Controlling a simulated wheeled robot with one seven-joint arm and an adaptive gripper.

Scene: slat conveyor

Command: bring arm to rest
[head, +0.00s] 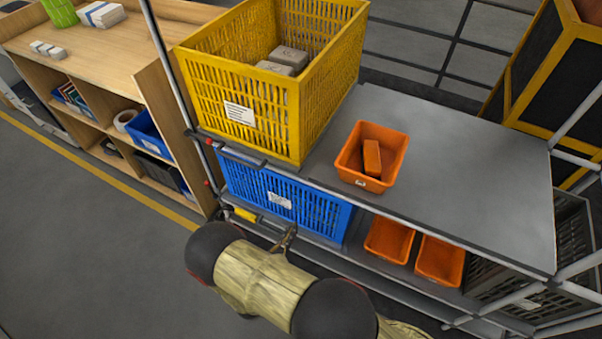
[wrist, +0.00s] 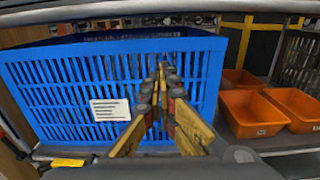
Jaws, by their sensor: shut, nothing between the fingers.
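My gripper (wrist: 163,75) is shut and empty in the wrist view, its fingers together in front of a blue slatted crate (wrist: 60,85). In the head view my gripper (head: 291,230) shows small at the end of my arm, beside the lower front of the same blue crate (head: 315,214). Whether the fingertips touch the crate I cannot tell. My arm runs across the bottom of the head view and hides part of the floor and the rack's foot.
A grey rack top (head: 470,180) carries a yellow crate (head: 215,95) with grey blocks and an orange bin (head: 393,165) holding an orange block. Orange bins (head: 440,262) sit on the lower shelf, right of the blue crate. A wooden shelf unit (head: 150,95) stands left. Open floor (head: 80,240) lies at lower left.

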